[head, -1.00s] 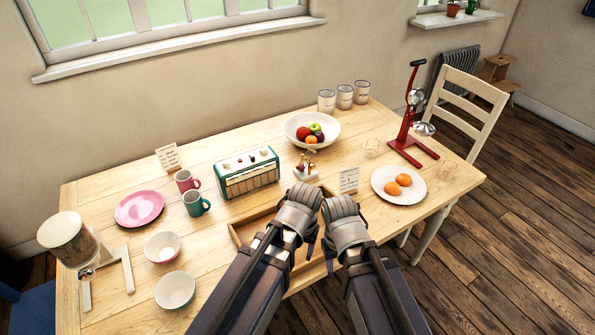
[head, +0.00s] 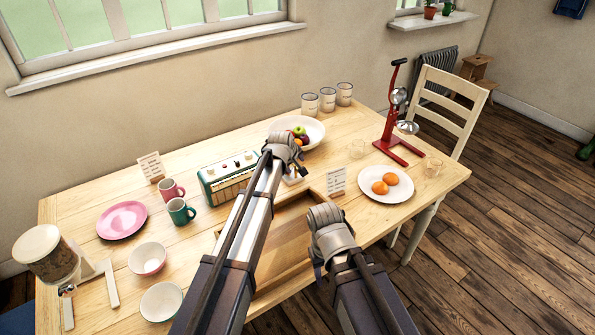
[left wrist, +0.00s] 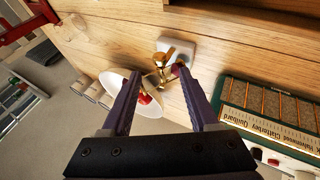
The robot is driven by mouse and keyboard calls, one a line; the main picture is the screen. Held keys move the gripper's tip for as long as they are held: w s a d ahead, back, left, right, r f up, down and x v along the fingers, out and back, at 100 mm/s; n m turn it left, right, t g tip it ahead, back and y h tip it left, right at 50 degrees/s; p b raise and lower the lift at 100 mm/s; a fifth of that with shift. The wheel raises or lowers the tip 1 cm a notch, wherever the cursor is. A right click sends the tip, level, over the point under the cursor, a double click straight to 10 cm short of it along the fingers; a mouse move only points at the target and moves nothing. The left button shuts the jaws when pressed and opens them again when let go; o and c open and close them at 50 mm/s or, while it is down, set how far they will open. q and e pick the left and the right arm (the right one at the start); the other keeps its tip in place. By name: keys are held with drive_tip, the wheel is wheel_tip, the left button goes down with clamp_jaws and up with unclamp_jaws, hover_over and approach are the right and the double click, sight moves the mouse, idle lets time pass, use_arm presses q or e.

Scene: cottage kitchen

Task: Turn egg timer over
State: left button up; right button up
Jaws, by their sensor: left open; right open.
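The egg timer (left wrist: 166,58) shows in the left wrist view as a brass piece on a white square base, on the wooden table. In the head view my left arm covers most of it, and a bit of its pale base (head: 293,179) shows. My left gripper (left wrist: 155,84) is open, with its fingers reaching toward the timer. One fingertip is close to the brass part; I cannot tell whether they touch. My right gripper (head: 319,268) is open and empty in the head view, over the wooden tray (head: 262,284) near the table's front edge.
A green radio (head: 222,182) stands left of the timer. A fruit bowl (head: 314,128) is behind it. A small card (head: 336,181), a plate (head: 396,192) with orange items and a red press (head: 393,140) are to the right. Mugs (head: 180,211) stand left.

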sight(294, 165)
use_arm(q)
drive_tip(key=b+x, duration=0.4)
drive_tip(key=x, duration=0.2)
drive_tip(key=shift+w+f, duration=0.1)
drive_tip(key=shift+f, duration=0.05)
clamp_jaws()
idle(0.3)
